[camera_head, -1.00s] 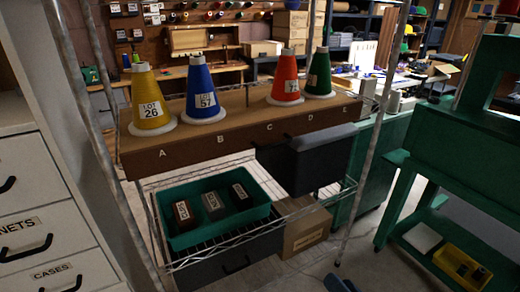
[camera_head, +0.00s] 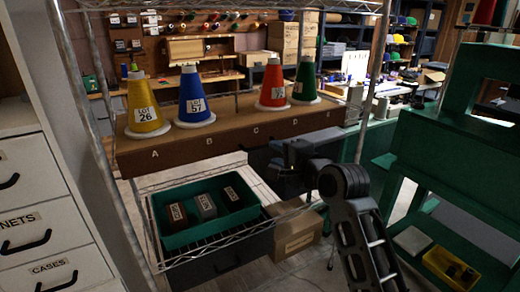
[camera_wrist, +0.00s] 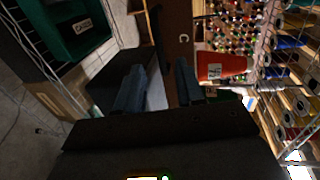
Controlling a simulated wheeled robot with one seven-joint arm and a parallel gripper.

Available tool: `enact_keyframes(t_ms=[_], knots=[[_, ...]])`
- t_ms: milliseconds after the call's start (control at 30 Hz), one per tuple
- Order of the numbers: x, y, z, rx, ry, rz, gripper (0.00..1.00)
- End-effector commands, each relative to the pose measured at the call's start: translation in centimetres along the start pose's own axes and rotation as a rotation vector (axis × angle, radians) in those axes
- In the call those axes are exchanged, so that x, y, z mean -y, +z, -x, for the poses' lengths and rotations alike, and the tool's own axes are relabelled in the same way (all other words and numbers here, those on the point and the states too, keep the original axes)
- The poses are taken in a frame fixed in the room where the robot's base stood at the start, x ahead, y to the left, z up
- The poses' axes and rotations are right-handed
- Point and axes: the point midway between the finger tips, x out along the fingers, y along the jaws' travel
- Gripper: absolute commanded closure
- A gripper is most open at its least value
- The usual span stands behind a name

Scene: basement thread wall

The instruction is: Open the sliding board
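A brown board (camera_head: 235,140) marked with letters A to E runs along the top of a wire rack. A yellow cone (camera_head: 143,105), a blue cone (camera_head: 194,98), a red cone (camera_head: 273,85) and a green cone (camera_head: 306,80) stand on it. No other board is clearly the sliding one. In the wrist view my gripper (camera_wrist: 160,72) is open, its two fingers apart. The board (camera_wrist: 178,18) shows beyond the gap near the letter C, with the red cone (camera_wrist: 209,67) beside it.
A green bin (camera_head: 160,212) with dark labelled blocks sits on the lower wire shelf. A cardboard box (camera_head: 297,236) stands to its right. White drawers (camera_head: 38,235) are at left, a green bench (camera_head: 450,160) at right. A rack post (camera_head: 371,75) rises close to my arm.

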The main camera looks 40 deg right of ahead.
Motion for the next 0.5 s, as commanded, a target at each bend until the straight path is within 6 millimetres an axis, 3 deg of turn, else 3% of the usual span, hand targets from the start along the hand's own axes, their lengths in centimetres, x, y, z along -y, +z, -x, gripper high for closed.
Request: enact_keyframes(t_ms=[300, 500], knots=[[0.0, 0.0, -4.7, -0.001, 0.001, 0.003, 0.62], [0.0, 0.0, -6.6, -0.001, 0.000, 0.003, 0.62]])
